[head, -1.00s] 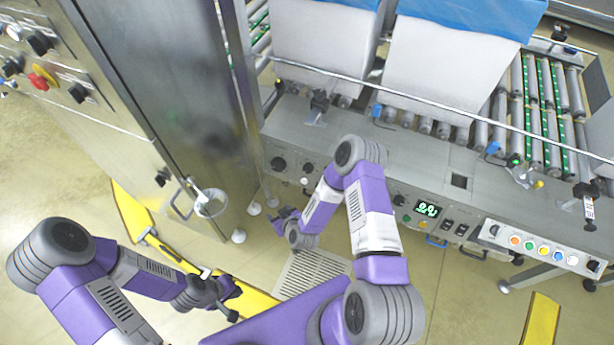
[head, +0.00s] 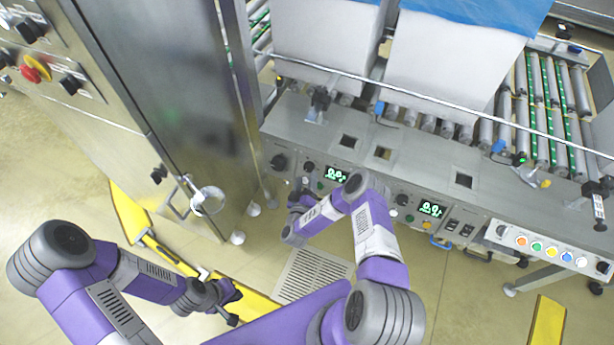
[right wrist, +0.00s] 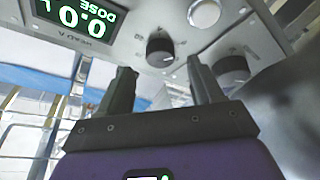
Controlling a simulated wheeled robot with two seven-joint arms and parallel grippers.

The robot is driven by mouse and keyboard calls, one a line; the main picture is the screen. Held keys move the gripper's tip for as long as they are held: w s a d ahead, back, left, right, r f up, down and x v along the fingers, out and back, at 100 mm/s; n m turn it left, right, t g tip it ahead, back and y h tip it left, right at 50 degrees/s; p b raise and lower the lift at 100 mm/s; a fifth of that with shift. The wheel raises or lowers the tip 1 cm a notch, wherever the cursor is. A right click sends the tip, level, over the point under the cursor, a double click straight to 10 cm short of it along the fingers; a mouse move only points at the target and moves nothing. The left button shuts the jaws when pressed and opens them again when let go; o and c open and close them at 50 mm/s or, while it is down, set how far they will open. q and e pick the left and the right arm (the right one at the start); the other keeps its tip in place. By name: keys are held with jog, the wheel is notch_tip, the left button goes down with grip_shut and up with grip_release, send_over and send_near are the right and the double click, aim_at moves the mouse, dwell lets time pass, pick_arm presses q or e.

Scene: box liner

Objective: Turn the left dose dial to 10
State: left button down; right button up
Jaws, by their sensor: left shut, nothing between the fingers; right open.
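The left dose dial (head: 308,167) is a small black knob on the machine's front panel, beside the left green display (head: 336,174). In the right wrist view the dial (right wrist: 160,47) has a white pointer mark, and the display (right wrist: 85,20) appears upside down, reading 0.0 with the word DOSE. My right gripper (right wrist: 160,70) is open and empty; its fingertips point at the panel, with the dial showing between them, apart from it. In the head view the right gripper (head: 300,192) is just below the dial. My left gripper (head: 230,305) is shut and empty, low over the floor.
A larger black knob (head: 277,162) sits left of the dial; it also shows in the right wrist view (right wrist: 232,70). A second display (head: 431,209) and dial (head: 402,199) are further right.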

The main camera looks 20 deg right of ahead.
aim_at(308, 169)
jog(key=shift+b+x, duration=0.35)
jog(key=shift+x, duration=1.25)
jog(key=shift+c, duration=0.5)
jog(key=c, duration=1)
